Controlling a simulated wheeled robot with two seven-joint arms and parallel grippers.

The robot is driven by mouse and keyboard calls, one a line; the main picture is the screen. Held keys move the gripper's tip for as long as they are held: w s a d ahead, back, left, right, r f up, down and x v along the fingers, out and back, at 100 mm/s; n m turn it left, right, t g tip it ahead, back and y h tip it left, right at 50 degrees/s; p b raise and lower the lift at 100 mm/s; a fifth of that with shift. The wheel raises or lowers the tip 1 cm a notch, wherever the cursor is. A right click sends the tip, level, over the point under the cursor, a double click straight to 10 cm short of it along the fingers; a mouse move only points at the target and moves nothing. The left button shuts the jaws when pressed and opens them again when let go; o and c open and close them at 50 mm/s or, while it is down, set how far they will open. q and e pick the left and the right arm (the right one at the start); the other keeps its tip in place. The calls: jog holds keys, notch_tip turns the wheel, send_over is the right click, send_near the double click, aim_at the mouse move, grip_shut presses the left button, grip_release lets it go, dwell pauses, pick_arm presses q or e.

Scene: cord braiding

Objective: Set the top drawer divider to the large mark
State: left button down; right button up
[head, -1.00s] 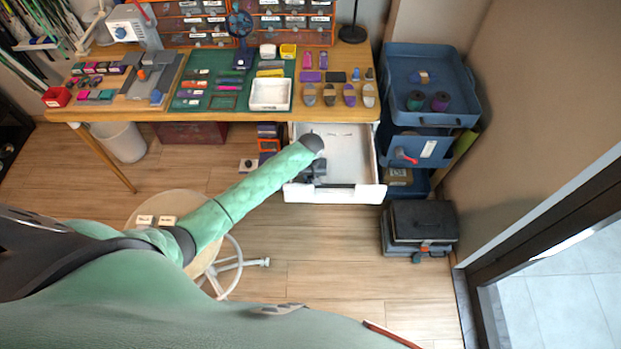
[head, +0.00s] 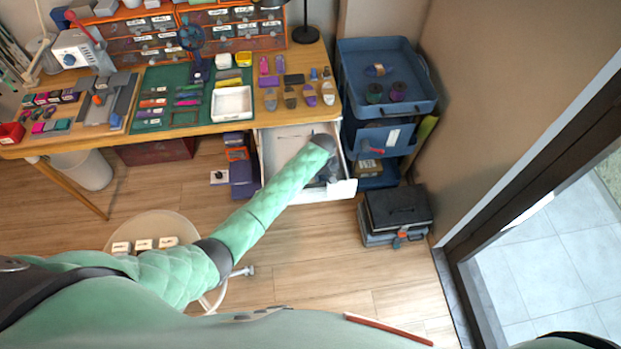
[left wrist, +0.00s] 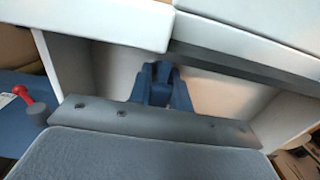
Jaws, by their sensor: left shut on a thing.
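The top drawer (head: 276,155) under the bench is pulled open, and its pale inside shows in the head view. My left gripper (head: 327,178) is low inside it, near the right side of the front panel, mostly hidden by my forearm. In the left wrist view its dark blue fingers (left wrist: 162,82) are together, between white drawer walls. They meet a dark grey strip (left wrist: 245,70), which looks like the divider; the gripped part is hidden. Small dark marks show on the drawer's inside, but I cannot read them. My right gripper is out of view.
The bench (head: 200,128) above holds a white tray (head: 232,104), a green mat and many small parts. A blue cart (head: 412,103) stands close right of the drawer. A stool (head: 135,225) is at the left, a dark case (head: 397,210) on the floor at right.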

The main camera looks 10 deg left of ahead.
pick_arm(q)
jog(key=shift+d, duration=0.25)
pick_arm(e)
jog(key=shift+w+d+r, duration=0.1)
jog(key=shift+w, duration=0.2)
pick_arm(q)
jog(key=c, duration=1.3)
grip_release()
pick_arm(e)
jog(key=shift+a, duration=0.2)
pick_arm(q)
jog(key=shift+w+r, duration=0.1)
jog(key=shift+r, duration=0.1)
notch_tip(320, 180, up, 7)
jog(key=shift+f+b, duration=0.2)
jog(key=shift+b, duration=0.9)
jog(key=shift+r, duration=0.4)
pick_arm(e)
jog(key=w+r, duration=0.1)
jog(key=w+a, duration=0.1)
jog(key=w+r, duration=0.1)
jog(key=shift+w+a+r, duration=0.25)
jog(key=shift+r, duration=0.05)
